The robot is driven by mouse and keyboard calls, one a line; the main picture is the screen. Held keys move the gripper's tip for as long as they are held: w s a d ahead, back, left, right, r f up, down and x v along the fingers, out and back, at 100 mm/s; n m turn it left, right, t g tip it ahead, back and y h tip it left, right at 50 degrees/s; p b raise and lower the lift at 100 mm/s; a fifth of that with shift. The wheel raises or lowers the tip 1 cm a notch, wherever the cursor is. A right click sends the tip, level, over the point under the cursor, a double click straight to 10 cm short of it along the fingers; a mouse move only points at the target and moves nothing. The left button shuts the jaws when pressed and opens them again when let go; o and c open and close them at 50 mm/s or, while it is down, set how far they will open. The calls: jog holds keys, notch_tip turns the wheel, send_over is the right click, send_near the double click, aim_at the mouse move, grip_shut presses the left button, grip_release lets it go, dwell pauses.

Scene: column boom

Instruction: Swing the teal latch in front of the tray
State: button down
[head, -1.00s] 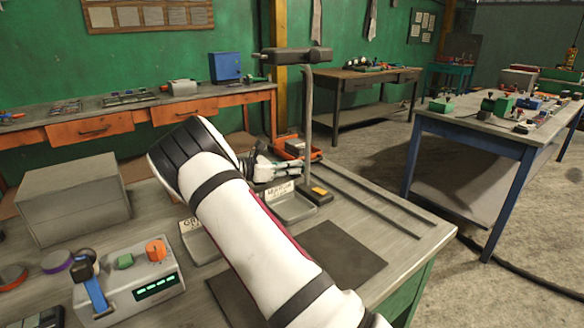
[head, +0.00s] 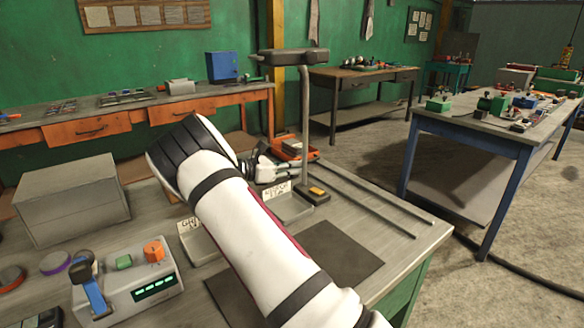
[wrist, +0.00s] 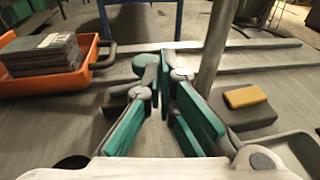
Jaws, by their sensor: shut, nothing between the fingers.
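My gripper (wrist: 165,85) is shut and empty, its two teal-padded fingers meeting at the tips in the wrist view. A rounded teal piece (wrist: 147,63), which looks like the latch, shows just beyond and left of the fingertips. The fingers partly cover it, and I cannot tell whether they touch it. The orange tray (wrist: 90,58), holding a dark grey stack (wrist: 42,52), is to the left of the latch. In the head view my gripper (head: 290,165) is close to the front of the orange tray (head: 297,148); the latch is not distinguishable there.
A grey post (wrist: 214,45) rises right of my fingers, with a yellow block (wrist: 245,97) on its dark base. Two rails (head: 370,197) run along the bench. A labelled grey bin (head: 290,208) stands near the post. A control box (head: 130,285) sits at front left.

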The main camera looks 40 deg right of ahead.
jog(key=shift+s+d, duration=0.2)
jog(key=shift+d, duration=0.35)
jog(key=shift+s+d, duration=0.2)
jog(key=shift+d, duration=0.35)
jog(key=v, duration=1.2)
